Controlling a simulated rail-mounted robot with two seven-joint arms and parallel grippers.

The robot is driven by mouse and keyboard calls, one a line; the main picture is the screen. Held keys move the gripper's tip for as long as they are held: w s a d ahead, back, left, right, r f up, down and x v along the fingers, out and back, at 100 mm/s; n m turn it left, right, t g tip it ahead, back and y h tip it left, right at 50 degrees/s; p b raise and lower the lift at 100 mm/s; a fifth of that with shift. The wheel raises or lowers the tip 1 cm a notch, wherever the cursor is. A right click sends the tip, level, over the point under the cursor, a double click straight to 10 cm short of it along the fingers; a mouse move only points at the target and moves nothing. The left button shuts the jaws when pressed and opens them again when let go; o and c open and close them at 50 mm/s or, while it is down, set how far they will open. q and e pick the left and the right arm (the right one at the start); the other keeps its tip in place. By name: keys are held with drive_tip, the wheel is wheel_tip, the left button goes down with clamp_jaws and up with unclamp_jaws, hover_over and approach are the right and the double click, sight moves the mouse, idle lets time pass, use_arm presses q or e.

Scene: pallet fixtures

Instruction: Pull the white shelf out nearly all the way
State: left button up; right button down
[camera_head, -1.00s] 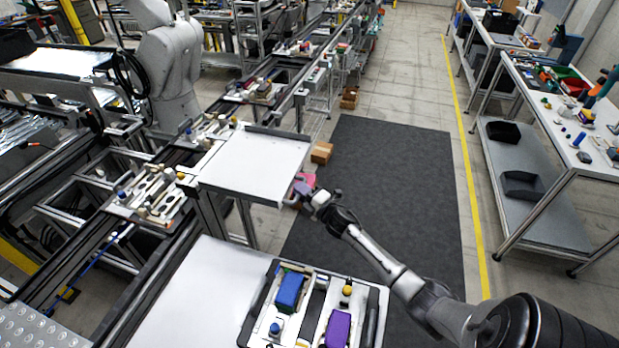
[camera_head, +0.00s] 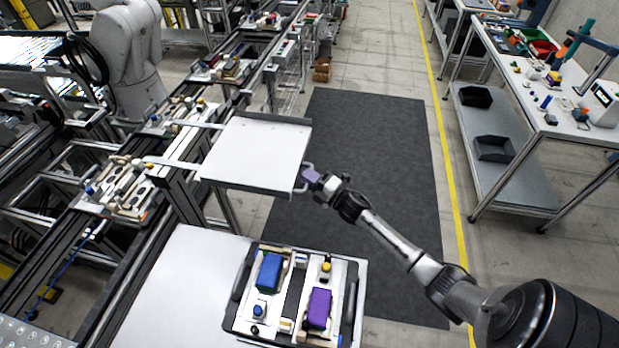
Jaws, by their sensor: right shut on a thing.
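The white shelf (camera_head: 255,152) is a flat tray with raised dark-edged sides. It sticks out from the conveyor frame over the dark mat. My right gripper (camera_head: 309,182) is at the shelf's right front edge, shut on its handle (camera_head: 303,188). The fingertips are small and partly hidden in this view. My right arm reaches in from the lower right. My left gripper is not in view.
A white table (camera_head: 180,290) in front carries a pallet fixture (camera_head: 240,322) with a blue block (camera_head: 269,272) and a purple block (camera_head: 319,308). The dark mat (camera_head: 380,150) right of the shelf is clear. A workbench (camera_head: 575,125) stands at the right.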

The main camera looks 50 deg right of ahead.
drive_tip(key=c, duration=1.2)
unclamp_jaws()
drive_tip(key=shift+o, duration=0.5)
drive_tip(key=shift+s, duration=0.1)
drive_tip(key=b+v, duration=0.1)
drive_tip(key=v, duration=1.2)
drive_tip(key=shift+s+b, duration=0.35)
